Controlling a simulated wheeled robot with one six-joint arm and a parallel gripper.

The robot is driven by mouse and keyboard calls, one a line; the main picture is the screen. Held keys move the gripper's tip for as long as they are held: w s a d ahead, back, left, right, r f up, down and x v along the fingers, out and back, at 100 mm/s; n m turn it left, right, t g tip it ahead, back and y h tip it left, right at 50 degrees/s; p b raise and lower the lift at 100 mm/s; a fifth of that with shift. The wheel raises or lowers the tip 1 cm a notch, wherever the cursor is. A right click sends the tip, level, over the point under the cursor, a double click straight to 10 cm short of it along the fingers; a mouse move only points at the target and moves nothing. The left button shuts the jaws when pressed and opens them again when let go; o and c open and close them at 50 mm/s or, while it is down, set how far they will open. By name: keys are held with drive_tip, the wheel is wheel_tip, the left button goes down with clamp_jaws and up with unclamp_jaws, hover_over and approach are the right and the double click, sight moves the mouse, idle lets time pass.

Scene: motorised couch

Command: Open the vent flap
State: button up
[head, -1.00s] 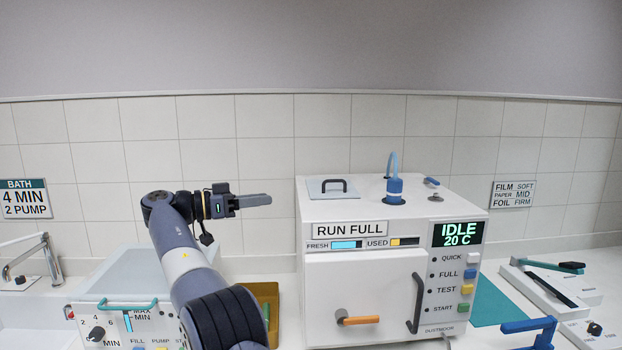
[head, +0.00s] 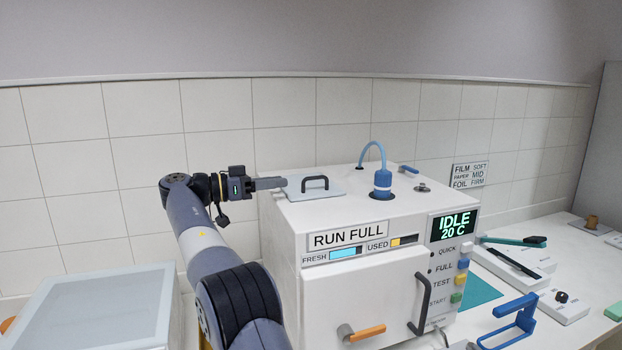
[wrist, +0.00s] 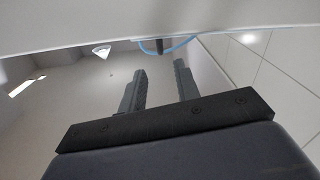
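The white machine (head: 290,240) has a flat grey plate with a black arched handle (head: 315,184) on its top left. No part is labelled as a vent flap, so I cannot tell for certain which part it is. A small blue lever (head: 408,170) and a round grey knob (head: 421,188) are at the top right. My gripper (head: 282,183) is level, pointing right, with its tips near the plate's left edge; I cannot tell whether they touch. In the wrist view my gripper (wrist: 161,75) has its two fingers apart, with nothing between them.
A blue fitting (head: 382,183) with an arched hose stands behind and right of the plate. The front door has an orange-tipped lever (head: 362,333) and a black handle (head: 419,305). A pale lidded bath (head: 95,310) is at the left. The tiled wall is behind.

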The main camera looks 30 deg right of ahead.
sight(307, 178)
drive_tip(key=p+x, duration=0.1)
drive_tip(key=x, duration=0.7)
drive_tip(key=shift+d, duration=0.25)
drive_tip(key=shift+c, duration=0.5)
clamp_jaws()
